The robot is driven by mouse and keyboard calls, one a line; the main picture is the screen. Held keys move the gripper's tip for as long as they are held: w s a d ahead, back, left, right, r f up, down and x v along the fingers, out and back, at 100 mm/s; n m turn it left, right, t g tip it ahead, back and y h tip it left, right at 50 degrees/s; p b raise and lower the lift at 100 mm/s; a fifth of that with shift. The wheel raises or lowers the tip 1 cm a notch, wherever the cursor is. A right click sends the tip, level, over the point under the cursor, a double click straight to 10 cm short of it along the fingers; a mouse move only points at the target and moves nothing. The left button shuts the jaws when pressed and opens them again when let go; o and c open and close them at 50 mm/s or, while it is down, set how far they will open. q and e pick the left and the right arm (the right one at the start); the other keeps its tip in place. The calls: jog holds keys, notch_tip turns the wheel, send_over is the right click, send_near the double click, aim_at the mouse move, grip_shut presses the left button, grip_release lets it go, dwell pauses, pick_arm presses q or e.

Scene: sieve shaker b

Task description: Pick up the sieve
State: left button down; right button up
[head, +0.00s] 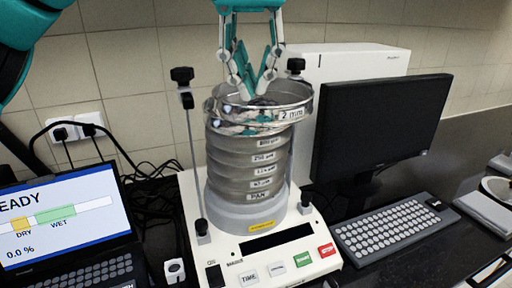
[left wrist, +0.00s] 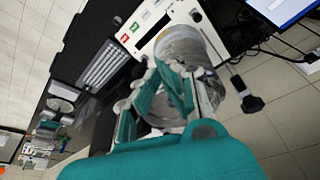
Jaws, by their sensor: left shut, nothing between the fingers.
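A stack of round metal sieves (head: 245,165) stands on the white shaker base (head: 270,265), with a pan at its bottom. The top sieve (head: 292,114), labelled 2 mm, is shiny and looks slightly tilted and offset on the stack. My left gripper (head: 262,92) comes down from above into the top sieve's opening; its fingers are shut with nothing between them. Whether the fingertips touch the sieve I cannot tell. In the left wrist view the gripper (left wrist: 188,105) covers part of the shiny stack (left wrist: 180,45). My right gripper is not in view.
Clamp rods with black knobs (head: 182,75) rise beside the stack. A black monitor (head: 380,130) and keyboard (head: 393,229) stand to the right, with a white box (head: 350,62) behind. A laptop (head: 70,225) is at the left, with cables behind it.

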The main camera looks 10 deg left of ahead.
pick_arm(q)
jog(key=w+f+p, duration=0.1)
jog(key=w+f, duration=0.6)
jog(key=f, duration=0.3)
jog(key=shift+a+f, duration=0.4)
jog(key=shift+a, duration=0.05)
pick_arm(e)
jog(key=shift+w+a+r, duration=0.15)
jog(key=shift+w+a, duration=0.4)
pick_arm(q)
jog(key=shift+s, duration=0.1)
jog(key=shift+w+a+p, duration=0.15)
jog(key=shift+w+p, duration=0.75)
jog(key=shift+w, duration=0.3)
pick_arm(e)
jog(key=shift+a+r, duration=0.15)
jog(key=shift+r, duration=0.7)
pick_arm(q)
jog(key=shift+s, duration=0.1)
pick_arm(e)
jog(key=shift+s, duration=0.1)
